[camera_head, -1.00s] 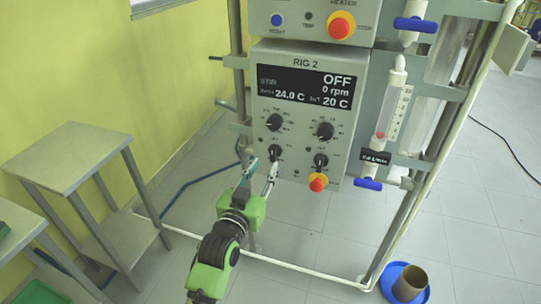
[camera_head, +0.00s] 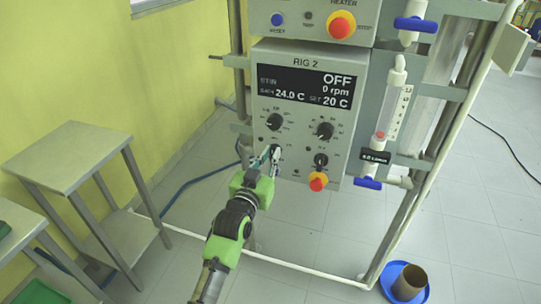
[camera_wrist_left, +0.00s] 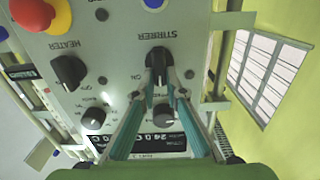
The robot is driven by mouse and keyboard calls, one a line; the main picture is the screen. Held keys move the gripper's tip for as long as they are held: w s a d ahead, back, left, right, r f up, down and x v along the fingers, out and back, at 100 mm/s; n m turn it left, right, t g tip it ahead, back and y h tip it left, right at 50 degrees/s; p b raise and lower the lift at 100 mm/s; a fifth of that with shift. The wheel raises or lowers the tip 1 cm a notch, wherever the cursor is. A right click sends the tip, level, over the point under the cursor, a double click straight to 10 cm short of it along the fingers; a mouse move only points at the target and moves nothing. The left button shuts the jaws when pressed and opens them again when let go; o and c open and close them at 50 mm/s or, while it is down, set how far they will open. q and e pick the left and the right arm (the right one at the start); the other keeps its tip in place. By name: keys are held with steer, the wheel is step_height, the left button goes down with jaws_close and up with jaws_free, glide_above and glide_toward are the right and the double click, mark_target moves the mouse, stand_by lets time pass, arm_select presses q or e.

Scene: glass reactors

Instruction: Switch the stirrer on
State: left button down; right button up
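The RIG 2 panel (camera_head: 344,125) faces me, and its display (camera_head: 307,85) reads OFF, 0 rpm, with 24.0 C and a set value of 20 C. The stirrer knob (camera_wrist_left: 160,58) is a black pointer knob at the lower left of the panel, labelled STIRRER in the left wrist view. My left gripper (camera_head: 271,152) is at this knob. In the left wrist view its two fingers (camera_wrist_left: 161,82) come close together on either side of the knob, which they partly hide in the head view. My right gripper is not in view.
The heater knob (camera_head: 320,160) sits right of the stirrer knob, above a red and yellow emergency button (camera_head: 317,182). Two upper dials (camera_head: 325,130) are close above. Glass tubing with blue valves (camera_head: 368,183) stands right of the panel. A grey table (camera_head: 75,155) is at left.

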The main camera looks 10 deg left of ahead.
arm_select(q)
steer(key=shift+m, duration=0.3)
steer(key=shift+d+m+p, duration=0.15)
steer(key=shift+m+p, duration=0.7)
steer(key=shift+m, duration=0.05)
steer(key=shift+s+d+f+m+p, duration=0.15)
steer(key=shift+m+p, duration=0.1)
steer(key=shift+m, duration=1.3)
steer(key=shift+w+d+f+m+p, duration=0.1)
steer(key=shift+m+p, duration=0.2)
steer(key=shift+m, duration=1.3)
steer(key=shift+s+d+f+m+p, duration=0.15)
steer(key=shift+m+p, duration=0.1)
steer(key=shift+m, duration=1.3)
steer(key=c, duration=2.1)
jaws_free()
steer(key=shift+w, duration=0.1)
